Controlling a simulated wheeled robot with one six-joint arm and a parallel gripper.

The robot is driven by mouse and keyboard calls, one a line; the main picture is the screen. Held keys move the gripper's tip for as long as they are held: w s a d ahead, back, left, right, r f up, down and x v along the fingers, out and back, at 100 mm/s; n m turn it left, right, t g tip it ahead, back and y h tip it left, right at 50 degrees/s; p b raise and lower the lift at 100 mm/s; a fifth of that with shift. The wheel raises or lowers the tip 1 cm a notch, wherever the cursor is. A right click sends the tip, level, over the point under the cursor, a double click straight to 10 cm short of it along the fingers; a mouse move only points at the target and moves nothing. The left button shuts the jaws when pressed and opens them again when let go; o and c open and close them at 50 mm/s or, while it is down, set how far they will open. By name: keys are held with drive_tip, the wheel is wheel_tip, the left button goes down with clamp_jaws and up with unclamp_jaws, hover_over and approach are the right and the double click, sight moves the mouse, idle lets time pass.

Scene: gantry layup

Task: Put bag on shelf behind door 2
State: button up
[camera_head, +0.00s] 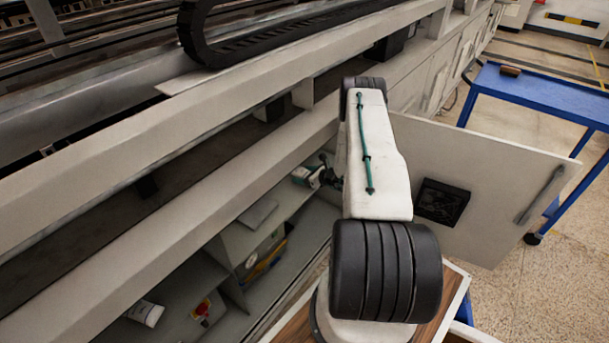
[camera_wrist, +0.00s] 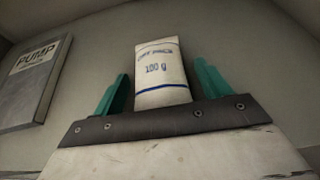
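A white bag (camera_wrist: 160,75) with blue lettering reading "100 g" and a blue stripe is in the wrist view, between the two teal fingers of my gripper (camera_wrist: 160,88). A narrow gap shows on each side of the bag, so the fingers look open around it. The bag's lower end is hidden behind the gripper body. In the head view my gripper (camera_head: 310,176) is inside the cabinet opening under the long beam. A pale cabinet door (camera_head: 490,165) with a black vent and a handle stands open at the right. No door number is readable.
A grey "PUMP" book (camera_wrist: 36,82) leans against the wall left of the bag. Lower in the cabinet are a white container (camera_head: 145,312) and a red-yellow item (camera_head: 203,309). The beam (camera_head: 190,190) runs above the opening. A blue table (camera_head: 540,95) stands beyond the door.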

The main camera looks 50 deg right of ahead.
drive_tip(key=shift+s+r, duration=0.1)
drive_tip(key=shift+r, duration=0.05)
drive_tip(key=a+v, duration=0.1)
drive_tip(key=v, duration=1)
drive_tip(key=shift+s+d+r, duration=0.25)
drive_tip(key=shift+s+d, duration=0.05)
drive_tip(key=shift+d, duration=0.2)
drive_tip(key=shift+s, duration=0.15)
